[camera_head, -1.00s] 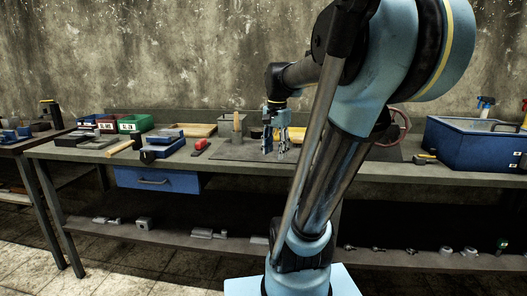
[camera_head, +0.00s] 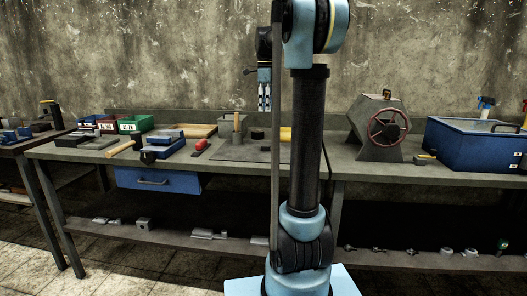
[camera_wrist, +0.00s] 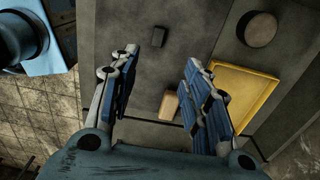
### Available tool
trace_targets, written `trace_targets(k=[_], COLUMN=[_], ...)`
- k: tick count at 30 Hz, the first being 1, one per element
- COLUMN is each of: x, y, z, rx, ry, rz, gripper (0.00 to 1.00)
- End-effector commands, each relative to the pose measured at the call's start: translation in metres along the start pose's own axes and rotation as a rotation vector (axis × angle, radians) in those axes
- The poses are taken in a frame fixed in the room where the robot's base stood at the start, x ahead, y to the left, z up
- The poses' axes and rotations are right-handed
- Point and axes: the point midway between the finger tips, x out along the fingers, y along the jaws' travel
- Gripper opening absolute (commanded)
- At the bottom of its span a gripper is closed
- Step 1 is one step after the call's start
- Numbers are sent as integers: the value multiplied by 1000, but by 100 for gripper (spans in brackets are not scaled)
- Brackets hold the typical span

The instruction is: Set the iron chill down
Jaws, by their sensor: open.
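My gripper (camera_head: 264,105) hangs fingers down, high above the workbench, open and empty. In the wrist view its two fingers (camera_wrist: 160,62) stand wide apart with nothing between them. A small dark block (camera_wrist: 158,37), which looks like the iron chill, lies on the grey surface below, apart from the fingers. I cannot pick it out in the head view, where my arm covers part of the bench. The dark mat (camera_head: 230,153) lies on the bench below and left of my gripper.
In the wrist view a tan block (camera_wrist: 171,104), a yellow tray (camera_wrist: 245,98) and a dark round piece (camera_wrist: 259,30) lie nearby. A grey drum with a red handwheel (camera_head: 378,130) and a blue tub (camera_head: 462,152) stand right.

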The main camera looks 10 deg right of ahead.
Motion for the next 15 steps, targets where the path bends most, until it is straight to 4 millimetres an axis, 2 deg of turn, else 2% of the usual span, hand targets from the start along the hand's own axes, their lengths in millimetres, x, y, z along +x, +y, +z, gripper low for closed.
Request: trace_targets(k=[5,15], x=[22,81], y=[0,0], z=[0,0], rx=[3,2], ry=[0,0], rz=[0,0], gripper=[43,43])
